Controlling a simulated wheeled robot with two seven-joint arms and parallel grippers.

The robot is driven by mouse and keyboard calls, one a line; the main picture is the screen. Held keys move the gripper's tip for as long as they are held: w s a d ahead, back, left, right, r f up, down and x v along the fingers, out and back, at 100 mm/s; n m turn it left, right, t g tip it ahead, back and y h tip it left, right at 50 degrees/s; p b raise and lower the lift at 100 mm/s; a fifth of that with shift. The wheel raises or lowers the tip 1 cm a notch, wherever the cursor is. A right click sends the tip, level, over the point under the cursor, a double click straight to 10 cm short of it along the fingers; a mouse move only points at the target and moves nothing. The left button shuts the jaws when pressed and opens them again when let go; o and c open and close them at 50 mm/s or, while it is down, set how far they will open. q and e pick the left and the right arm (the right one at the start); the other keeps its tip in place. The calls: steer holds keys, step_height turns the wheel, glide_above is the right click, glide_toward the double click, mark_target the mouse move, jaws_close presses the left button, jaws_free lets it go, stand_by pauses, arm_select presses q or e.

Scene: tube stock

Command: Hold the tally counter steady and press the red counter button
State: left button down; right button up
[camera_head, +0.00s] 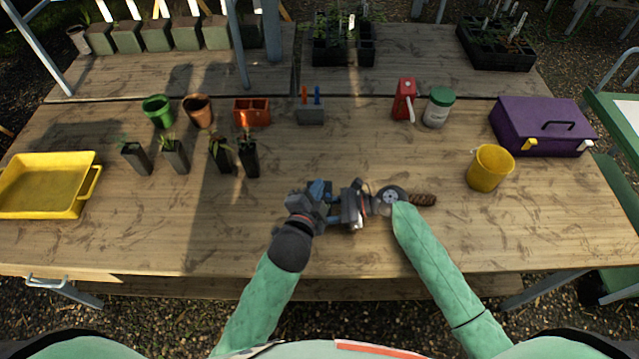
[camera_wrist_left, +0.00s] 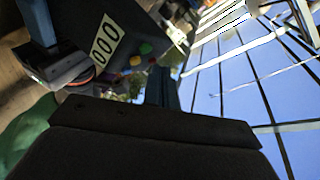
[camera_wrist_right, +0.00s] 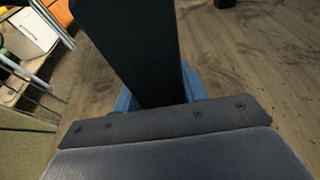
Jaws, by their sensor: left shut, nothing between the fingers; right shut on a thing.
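The tally counter (camera_wrist_left: 118,42) is a dark box in the left wrist view, tilted there, with a white display reading 000. Its front carries a green button (camera_wrist_left: 146,48), a yellow button (camera_wrist_left: 135,61) and a small red button (camera_wrist_left: 152,61). My right gripper (camera_head: 344,206) is shut on the counter, whose outline is hard to pick out in the head view. My left gripper (camera_head: 320,192) is shut and empty; its dark fingers (camera_wrist_left: 163,88) end close to the red button. I cannot tell whether they touch it. A dark block fills the middle of the right wrist view.
A brown ridged object (camera_head: 423,199) lies beside my right wrist. A yellow bucket (camera_head: 490,168) and purple case (camera_head: 541,126) stand right. Several potted seedlings (camera_head: 174,156) and a yellow tray (camera_head: 45,186) stand left. The table in front of the bucket is clear.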

arm_select(q)
steer(key=shift+s+r, duration=0.4)
steer(key=shift+r, duration=0.1)
steer(key=shift+r, duration=0.1)
steer(key=s+r, duration=0.1)
steer(key=r, duration=0.1)
steer(key=s+r, duration=0.1)
steer(key=r, duration=0.1)
steer(key=shift+s, duration=0.4)
stand_by(0.6)
arm_select(e)
steer(key=o, duration=0.8)
steer(key=shift+o, duration=0.2)
